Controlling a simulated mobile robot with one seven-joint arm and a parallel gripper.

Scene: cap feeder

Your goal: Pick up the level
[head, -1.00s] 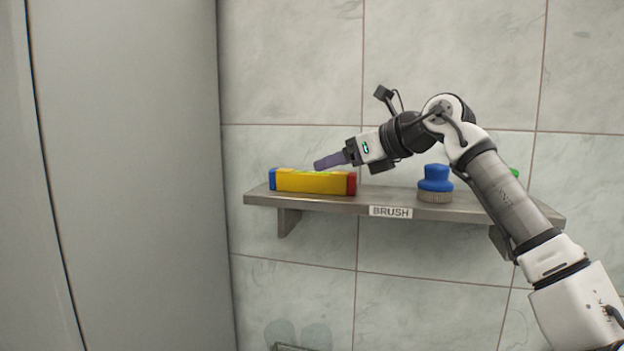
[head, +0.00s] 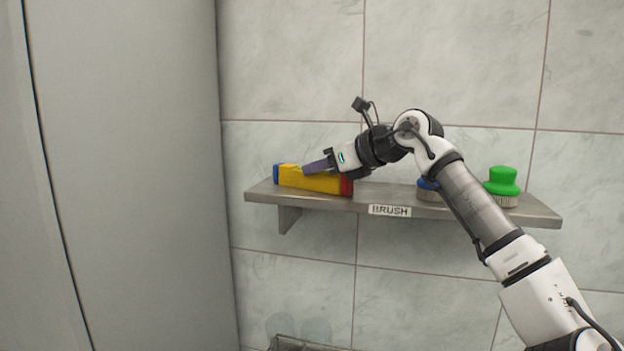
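The level (head: 310,181) is a yellow bar with a blue end and a red end. It lies on the left part of the metal shelf (head: 380,200) in the head view. My gripper (head: 308,167) is at the level, its purple fingers overlapping the top of the yellow body in the picture. The level looks slightly turned on the shelf. One finger hides part of the level's top. I cannot tell whether the fingers are closed on it or only touching it.
A blue brush (head: 428,190) stands on the shelf, partly behind my arm. A green brush (head: 502,187) stands to its right. A "BRUSH" label (head: 390,210) is on the shelf's front edge. A tiled wall is behind, and a grey panel (head: 130,180) stands at the left.

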